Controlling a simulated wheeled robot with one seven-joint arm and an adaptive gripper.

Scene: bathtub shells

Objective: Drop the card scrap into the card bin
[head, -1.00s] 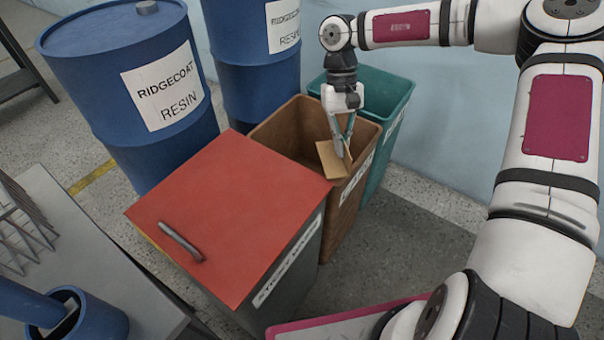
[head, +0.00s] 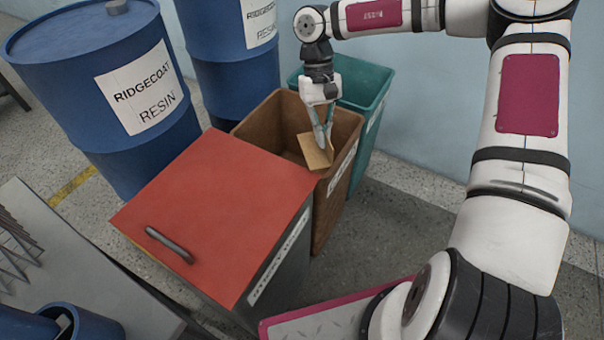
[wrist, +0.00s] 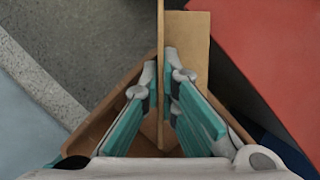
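The card scrap (head: 313,150) is a tan, folded-looking piece with two faces at an angle. My gripper (head: 325,138) is shut on it and points down over the open brown bin (head: 262,124). The scrap hangs at the bin's mouth, close to the labelled right side; I cannot tell if it touches the rim. The bin's label is too small to read. In the wrist view, the fingers close on one thin upright panel of the scrap (wrist: 161,50), with its other panel to the right. Brown bin walls show below and beside the fingers.
A teal bin (head: 372,92) stands directly behind the brown bin. A red-lidded bin (head: 215,195) stands in front of it. Blue resin drums (head: 110,110) stand at the left. Grey floor (head: 400,225) is open to the right, up to the wall.

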